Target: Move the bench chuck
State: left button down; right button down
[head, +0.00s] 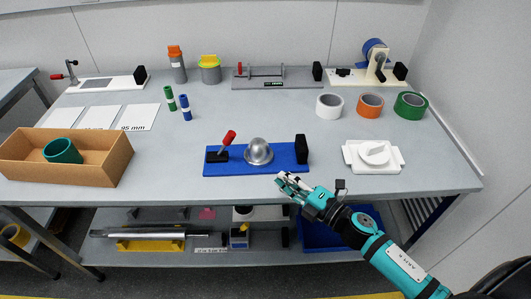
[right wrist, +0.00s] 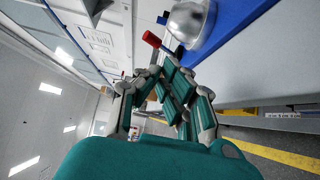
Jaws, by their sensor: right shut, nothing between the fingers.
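A blue base plate (head: 287,166) lies near the front edge of the bench, with a silver metal dome (head: 258,151), a red-handled lever (head: 229,138) and a black block (head: 301,148) on it. It is probably the bench chuck, though I cannot be sure. The dome (right wrist: 188,22) and red handle (right wrist: 152,39) also show in the right wrist view. My right gripper (head: 284,180) is shut and empty, just in front of the blue plate at the bench edge, and appears apart from it. My left gripper is out of view.
A cardboard box (head: 100,165) with a green ring stands front left. A white fixture (head: 373,157) lies right of the blue plate. Tape rolls (head: 369,105) stand behind it. Another clamp fixture (head: 277,78) is at the back. The bench middle is mostly clear.

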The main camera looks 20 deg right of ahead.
jog(key=p, duration=0.1)
send_over(265, 170)
jog(key=s+a, duration=0.1)
jog(key=s, duration=0.2)
jog(key=shift+s+a+r, duration=0.1)
jog(key=shift+s+r, duration=0.05)
jog(key=shift+s, duration=0.05)
jog(key=shift+w+d, duration=0.25)
jog(key=shift+w, duration=0.35)
jog(key=shift+w+d, duration=0.2)
jog(key=shift+w, duration=0.35)
jog(key=shift+w+d+p, duration=0.2)
jog(key=shift+w+p, duration=0.1)
jog(key=shift+w, duration=0.25)
